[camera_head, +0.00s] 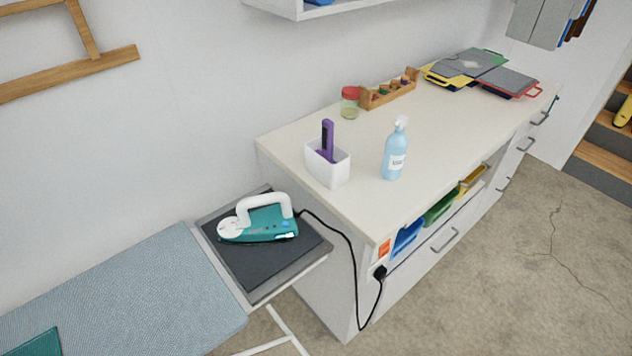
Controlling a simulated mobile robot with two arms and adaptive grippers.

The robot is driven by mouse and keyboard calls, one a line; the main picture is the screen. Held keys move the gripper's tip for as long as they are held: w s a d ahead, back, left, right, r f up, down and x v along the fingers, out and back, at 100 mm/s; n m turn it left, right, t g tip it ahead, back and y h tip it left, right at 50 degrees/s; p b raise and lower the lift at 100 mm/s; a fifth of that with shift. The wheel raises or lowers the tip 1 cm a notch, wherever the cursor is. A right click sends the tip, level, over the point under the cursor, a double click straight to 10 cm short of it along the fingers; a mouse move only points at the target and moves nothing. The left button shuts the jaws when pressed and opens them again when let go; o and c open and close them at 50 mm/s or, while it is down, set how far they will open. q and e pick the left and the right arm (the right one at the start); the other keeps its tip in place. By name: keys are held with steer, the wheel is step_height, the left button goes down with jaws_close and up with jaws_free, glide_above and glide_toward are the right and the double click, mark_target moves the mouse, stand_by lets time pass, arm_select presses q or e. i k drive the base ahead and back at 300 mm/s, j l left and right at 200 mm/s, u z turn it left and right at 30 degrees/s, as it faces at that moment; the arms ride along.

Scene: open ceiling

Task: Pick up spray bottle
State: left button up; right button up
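The spray bottle (394,152) is light blue with a white spray head and a white label. It stands upright on the pale countertop (440,140), near the front edge at the counter's near end. It is fully visible, with nothing touching it. Neither of my grippers shows in the head view.
A white holder (328,163) with a purple item stands left of the bottle. A red-lidded jar (350,102), wooden rack (389,90) and coloured cases (480,70) are behind. An iron (259,221) with a cord sits beside the ironing board (130,290). Open floor (520,250) lies right.

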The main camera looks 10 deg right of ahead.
mark_target(396, 144)
steer(key=i+l, duration=0.1)
steer(key=l, duration=0.3)
steer(key=i+l, duration=0.1)
steer(key=l, duration=0.75)
steer(key=i+l, duration=0.15)
steer(key=l, duration=0.3)
